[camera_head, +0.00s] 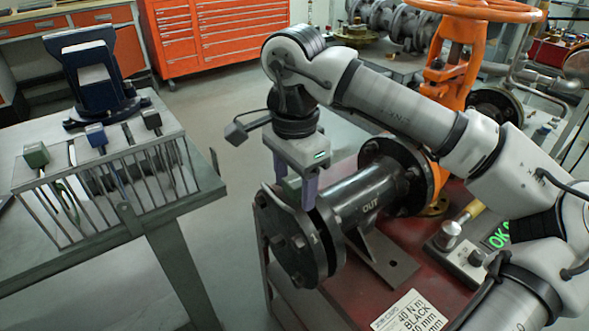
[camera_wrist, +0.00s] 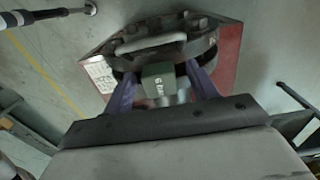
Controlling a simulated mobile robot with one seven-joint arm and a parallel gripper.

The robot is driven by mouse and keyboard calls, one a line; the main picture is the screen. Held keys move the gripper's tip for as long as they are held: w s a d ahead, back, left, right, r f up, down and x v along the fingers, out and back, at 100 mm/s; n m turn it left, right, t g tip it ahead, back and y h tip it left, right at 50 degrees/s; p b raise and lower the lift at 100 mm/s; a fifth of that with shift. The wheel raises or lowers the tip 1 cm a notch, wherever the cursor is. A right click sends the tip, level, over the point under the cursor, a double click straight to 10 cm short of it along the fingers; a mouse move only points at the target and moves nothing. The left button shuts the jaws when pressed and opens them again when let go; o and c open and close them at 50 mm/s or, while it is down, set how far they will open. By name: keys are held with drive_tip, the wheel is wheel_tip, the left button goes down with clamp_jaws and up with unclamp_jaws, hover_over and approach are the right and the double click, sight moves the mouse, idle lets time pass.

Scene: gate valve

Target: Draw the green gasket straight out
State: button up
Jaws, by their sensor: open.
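In the wrist view a green block with pale lettering (camera_wrist: 158,82) sits between the two purple fingers of my gripper (camera_wrist: 161,74). I take it as the green gasket's tab; its ring is not visible there. The fingers stand apart either side of the block, and I cannot tell whether they touch it. In the head view my gripper (camera_head: 296,196) points down over the gap between the dark flanges (camera_head: 300,245) at the pipe's near end. The block is hidden there. Another green block (camera_head: 36,155) tops the rack at left, with a green ring below it.
The slotted rack (camera_head: 125,165) also holds blue (camera_head: 96,135) and black (camera_head: 151,119) blocks. The black pipe marked OUT (camera_head: 370,200) joins an orange valve (camera_head: 455,75). A label plate (camera_head: 410,313) and a green display (camera_head: 497,238) are at right. Open floor separates rack and pipe.

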drive_tip(key=shift+c, duration=0.5)
drive_tip(key=c, duration=1)
drive_tip(key=shift+r, duration=0.15)
drive_tip(key=shift+r+p, duration=6.4)
drive_tip(key=shift+r, duration=2.2)
